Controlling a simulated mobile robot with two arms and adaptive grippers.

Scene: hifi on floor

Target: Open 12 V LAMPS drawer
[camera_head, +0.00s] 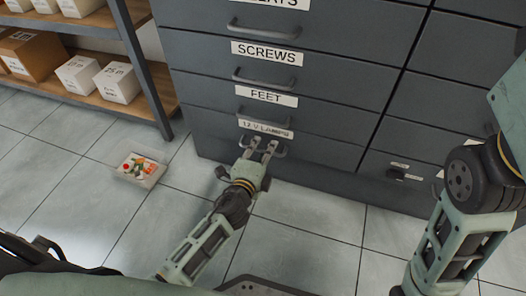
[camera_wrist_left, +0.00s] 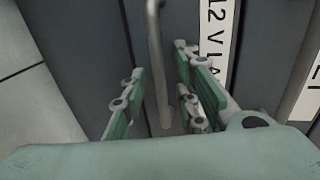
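The 12 V LAMPS drawer (camera_head: 316,147) is the low drawer below the FEET drawer in the dark grey cabinet, and its front looks flush with the cabinet. Its white label (camera_head: 266,130) shows in the head view, and part of it in the left wrist view (camera_wrist_left: 217,45). My left gripper (camera_head: 262,147) is at this drawer's handle. In the left wrist view the grey bar handle (camera_wrist_left: 158,70) runs between the two open fingers (camera_wrist_left: 160,90), with gaps visible at its sides. My right arm is at the right edge; its gripper is out of frame.
The SCREWS drawer (camera_head: 330,75) and FEET drawer (camera_head: 335,112) are above, both closed. A small tray with colourful items (camera_head: 152,180) lies on the tiled floor at left. A shelf (camera_head: 152,100) with boxes stands at the upper left. Floor in front of the cabinet is clear.

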